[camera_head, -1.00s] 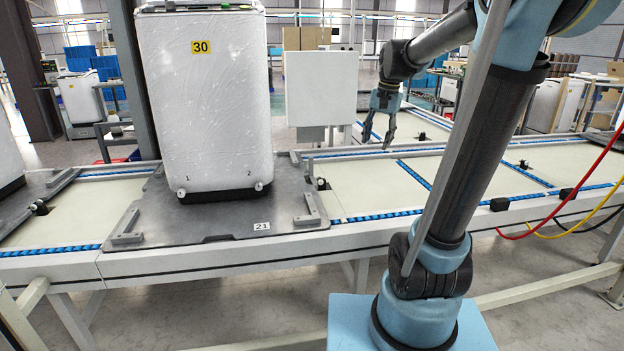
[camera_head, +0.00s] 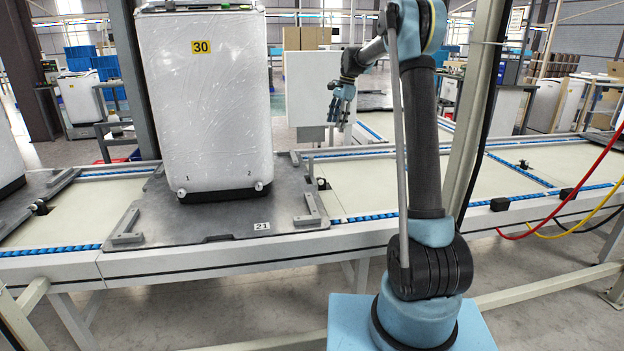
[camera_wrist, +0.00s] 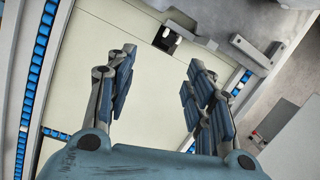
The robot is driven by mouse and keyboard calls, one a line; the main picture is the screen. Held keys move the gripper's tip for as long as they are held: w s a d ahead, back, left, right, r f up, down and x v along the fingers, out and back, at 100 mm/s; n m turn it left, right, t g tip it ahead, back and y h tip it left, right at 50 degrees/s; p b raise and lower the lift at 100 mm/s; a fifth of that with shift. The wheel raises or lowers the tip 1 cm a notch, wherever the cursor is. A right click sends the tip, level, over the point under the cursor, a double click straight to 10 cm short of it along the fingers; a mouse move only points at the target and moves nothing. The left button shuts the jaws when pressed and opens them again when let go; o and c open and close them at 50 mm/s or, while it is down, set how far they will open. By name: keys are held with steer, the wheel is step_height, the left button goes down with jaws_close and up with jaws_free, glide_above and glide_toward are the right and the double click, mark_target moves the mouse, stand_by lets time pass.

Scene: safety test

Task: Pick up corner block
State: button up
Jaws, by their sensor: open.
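My gripper (camera_head: 340,112) is open and empty, raised above the conveyor to the right of the appliance. Its spread fingers also show in the wrist view (camera_wrist: 160,72), with bare conveyor surface between them. Grey corner blocks lie on the dark pallet (camera_head: 190,232): one at the front right (camera_head: 308,208), one at the front left (camera_head: 127,236). A grey block (camera_wrist: 250,52) shows beyond the fingers at upper right in the wrist view. I cannot tell which block the task means. Small white pieces, marked 1 (camera_head: 181,193) and 2 (camera_head: 259,187), sit at the appliance's lower corners.
The tall white wrapped appliance (camera_head: 203,95), labelled 30, stands on the pallet. A black stop (camera_wrist: 168,37) is fixed near the pallet edge. The cream conveyor (camera_head: 375,184) right of the pallet is clear. Red and yellow cables (camera_head: 572,215) hang at the right.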

mark_target(312, 157)
steer(key=w+a+f+m, duration=0.3)
steer(key=w+a+f, duration=0.5)
steer(key=w+f, duration=0.3)
steer(key=shift+g+y, duration=0.3)
steer(key=shift+g, duration=0.1)
steer(key=x, duration=1.1)
steer(key=shift+w+a+f, duration=0.3)
steer(key=shift+w+a, duration=0.15)
steer(key=shift+a, duration=0.05)
steer(key=shift+x, duration=2.55)
steer(key=shift+w, duration=0.2)
jaws_close()
